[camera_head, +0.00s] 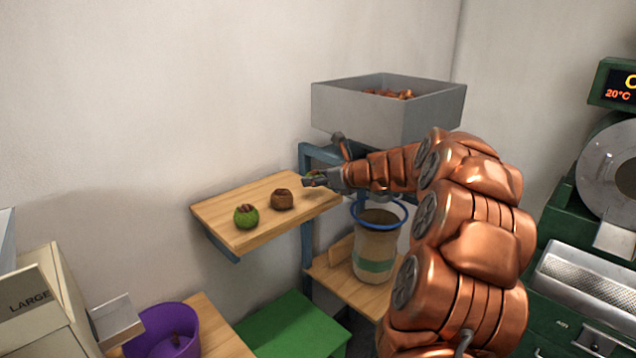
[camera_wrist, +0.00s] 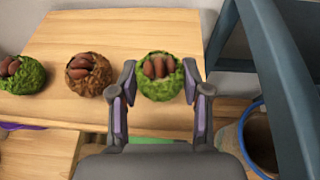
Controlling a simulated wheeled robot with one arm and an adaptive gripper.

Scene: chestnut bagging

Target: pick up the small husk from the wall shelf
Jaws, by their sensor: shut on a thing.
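The wooden wall shelf (camera_head: 250,228) holds a row of husks. A green husk (camera_wrist: 161,84) with several brown nuts showing sits between the fingertips of my gripper (camera_wrist: 162,88), at the shelf's right end. My gripper is shut on it. In the head view this husk (camera_head: 314,173) is mostly hidden by my gripper (camera_head: 316,181). I cannot tell whether it still touches the shelf. A brown husk (camera_head: 283,199) sits at the middle, also in the wrist view (camera_wrist: 89,75). Another green husk (camera_head: 246,216) sits to its left, also in the wrist view (camera_wrist: 21,76).
A blue metal frame (camera_head: 306,240) stands right beside the shelf. A grey hopper of chestnuts (camera_head: 350,105) is above right. A blue-rimmed sack (camera_head: 374,255) stands below on a lower board. A purple bucket (camera_head: 165,330) and green stool (camera_head: 290,325) are lower down.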

